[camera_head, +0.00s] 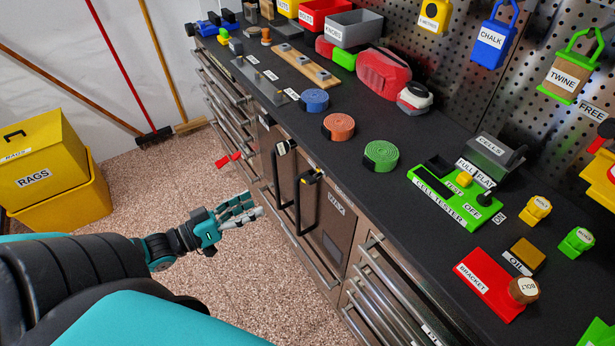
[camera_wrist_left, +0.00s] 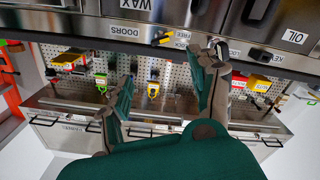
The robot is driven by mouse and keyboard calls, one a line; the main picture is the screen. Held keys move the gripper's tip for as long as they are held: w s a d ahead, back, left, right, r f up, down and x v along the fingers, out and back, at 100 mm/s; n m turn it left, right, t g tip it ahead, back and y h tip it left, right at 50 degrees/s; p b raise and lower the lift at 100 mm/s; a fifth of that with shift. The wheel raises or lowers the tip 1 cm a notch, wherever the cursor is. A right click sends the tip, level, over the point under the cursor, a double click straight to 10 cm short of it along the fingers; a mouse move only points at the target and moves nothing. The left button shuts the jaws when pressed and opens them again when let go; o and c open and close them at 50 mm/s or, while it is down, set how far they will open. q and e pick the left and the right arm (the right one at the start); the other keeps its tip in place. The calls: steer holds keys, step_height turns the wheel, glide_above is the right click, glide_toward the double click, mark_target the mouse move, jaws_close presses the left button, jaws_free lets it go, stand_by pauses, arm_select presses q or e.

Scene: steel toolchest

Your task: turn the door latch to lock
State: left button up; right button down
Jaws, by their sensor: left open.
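The steel toolchest has two doors with upright black handles (camera_head: 278,185). Near the top of the doors sit a black latch piece with a yellow part (camera_head: 312,177) and a black-and-white piece (camera_head: 286,147); I cannot tell which is the door latch. A yellow-and-black piece also shows in the left wrist view (camera_wrist_left: 162,38), near an upside-down DOORS label. My left gripper (camera_head: 250,204) is open and empty in front of the doors, apart from the handles and below the latch pieces. Its spread fingers show in the left wrist view (camera_wrist_left: 168,70). My right gripper is not in view.
The black worktop holds rolled straps (camera_head: 381,157), a green cell tester (camera_head: 438,198) and a red bracket tray (camera_head: 483,286). A red piece (camera_head: 228,160) sticks out by the left drawers. A yellow RAGS bin (camera_head: 45,160) stands left. The floor before the doors is clear.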

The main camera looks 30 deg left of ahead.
mark_target(305, 180)
arm_select(q)
steer(key=x, duration=1.5)
steer(key=shift+w, duration=0.2)
steer(key=shift+w+d+f, duration=0.1)
steer(key=shift+w+d, duration=0.05)
steer(key=shift+w, duration=0.3)
